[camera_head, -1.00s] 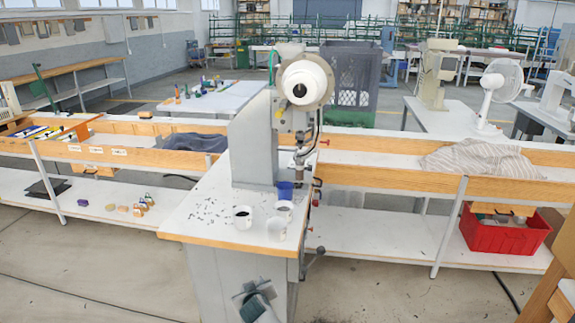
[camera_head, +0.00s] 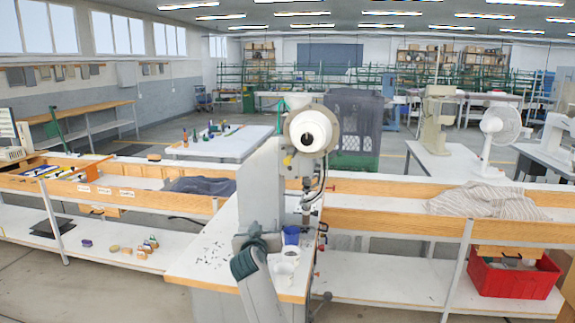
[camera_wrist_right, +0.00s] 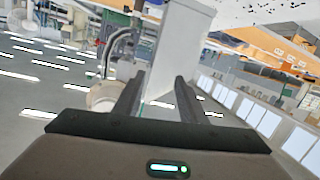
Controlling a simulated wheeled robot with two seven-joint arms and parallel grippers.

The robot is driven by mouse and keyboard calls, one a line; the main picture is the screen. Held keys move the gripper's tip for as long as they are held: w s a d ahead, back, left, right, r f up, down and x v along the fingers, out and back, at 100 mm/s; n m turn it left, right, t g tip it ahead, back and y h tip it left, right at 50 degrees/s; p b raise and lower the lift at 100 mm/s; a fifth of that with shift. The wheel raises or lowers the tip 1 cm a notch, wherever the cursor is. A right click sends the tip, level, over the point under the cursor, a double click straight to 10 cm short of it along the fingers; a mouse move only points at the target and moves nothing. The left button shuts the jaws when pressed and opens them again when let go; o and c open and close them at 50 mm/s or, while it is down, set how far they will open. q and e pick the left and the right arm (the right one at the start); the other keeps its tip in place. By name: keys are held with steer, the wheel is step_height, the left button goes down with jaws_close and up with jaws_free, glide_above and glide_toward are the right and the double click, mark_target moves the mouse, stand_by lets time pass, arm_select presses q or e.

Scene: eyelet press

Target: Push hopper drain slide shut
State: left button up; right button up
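The eyelet press has a grey column (camera_head: 260,185) and a round white hopper (camera_head: 311,131) with a dark centre at its top. I cannot clearly make out the drain slide; a small red knob (camera_head: 331,186) shows just right of the press head. My right arm rises in front of the column in the head view, its fingertips not distinct there. In the right wrist view my right gripper (camera_wrist_right: 158,97) has its two dark fingers apart with nothing between them, and the press column (camera_wrist_right: 180,45) and a round pale part (camera_wrist_right: 103,97) lie beyond. My left gripper is not in view.
Small dark bits lie to the left. Long wooden-edged benches run both sides; a red crate (camera_head: 512,282) is at lower right.

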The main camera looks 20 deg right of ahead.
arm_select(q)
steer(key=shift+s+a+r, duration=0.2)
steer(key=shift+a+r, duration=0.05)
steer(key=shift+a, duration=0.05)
arm_select(e)
step_height(320, 180, up, 15)
steer(key=s+d+m+h, duration=0.2)
steer(key=m, duration=0.1)
steer(key=shift+d+t+h, duration=0.3)
steer(key=shift+d, duration=0.1)
steer(key=shift+f, duration=0.1)
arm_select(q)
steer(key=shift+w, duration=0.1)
arm_select(e)
steer(key=shift+a, duration=0.1)
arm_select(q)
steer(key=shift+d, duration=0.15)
arm_select(e)
steer(key=shift+w, duration=0.15)
